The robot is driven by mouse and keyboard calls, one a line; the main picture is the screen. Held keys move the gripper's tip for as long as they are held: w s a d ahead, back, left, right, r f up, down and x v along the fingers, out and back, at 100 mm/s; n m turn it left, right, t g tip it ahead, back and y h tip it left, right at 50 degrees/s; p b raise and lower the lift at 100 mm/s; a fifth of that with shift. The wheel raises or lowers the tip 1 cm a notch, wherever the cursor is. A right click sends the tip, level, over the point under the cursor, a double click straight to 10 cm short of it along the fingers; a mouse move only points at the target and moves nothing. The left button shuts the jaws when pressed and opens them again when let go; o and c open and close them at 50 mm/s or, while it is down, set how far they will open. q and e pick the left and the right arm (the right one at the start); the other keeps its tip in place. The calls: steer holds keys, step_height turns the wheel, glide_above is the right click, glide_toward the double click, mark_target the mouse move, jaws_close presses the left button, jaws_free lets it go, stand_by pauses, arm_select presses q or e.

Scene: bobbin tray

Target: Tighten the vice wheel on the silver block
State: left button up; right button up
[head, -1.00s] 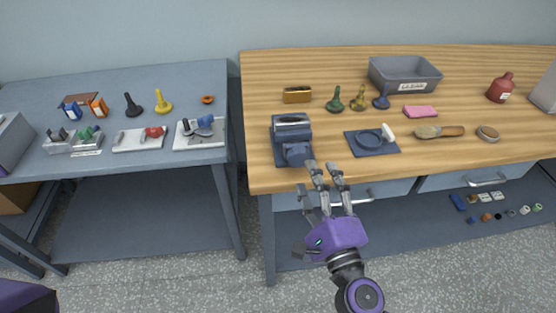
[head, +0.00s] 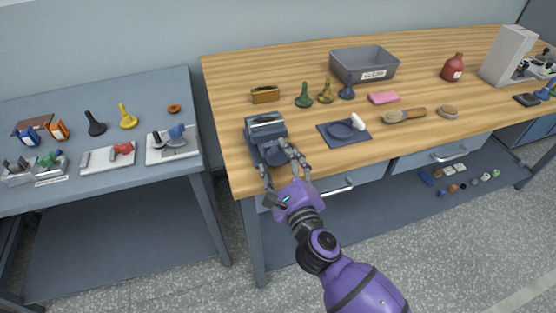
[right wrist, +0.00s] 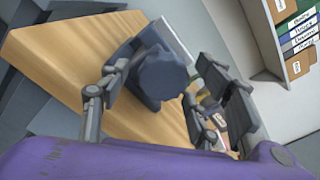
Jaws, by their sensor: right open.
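The blue-grey vice (head: 252,131) stands on its dark base at the front left of the wooden bench. The silver block (head: 266,118) lies at its top, between the jaws. The knobbed vice wheel (head: 275,154) faces the front edge; it fills the middle of the right wrist view (right wrist: 160,74). My right gripper (head: 281,167) is open at the wheel, with its fingers on either side of it. I cannot tell whether they touch it. The fingers partly cover the wheel in the head view. My left gripper is out of view.
A brass-coloured box (head: 265,94) and several dark knobbed pieces stand behind. A grey bin (head: 364,66) is farther back. A separate grey table (head: 100,185) stands left, across a gap.

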steer(key=shift+w, duration=0.2)
steer(key=shift+a, duration=0.1)
steer(key=shift+c, duration=0.4)
steer(key=c, duration=1)
steer(key=shift+r+m+p, duration=0.25)
steer(key=shift+m+p, duration=0.35)
steer(key=shift+m, duration=0.4)
steer(key=shift+c, duration=0.2)
steer(key=shift+m, duration=0.7)
steer(key=shift+f, duration=0.15)
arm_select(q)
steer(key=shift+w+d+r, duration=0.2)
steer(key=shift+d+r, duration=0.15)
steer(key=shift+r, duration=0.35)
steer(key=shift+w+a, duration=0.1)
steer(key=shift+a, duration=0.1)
arm_select(e)
steer(key=shift+a, duration=0.1)
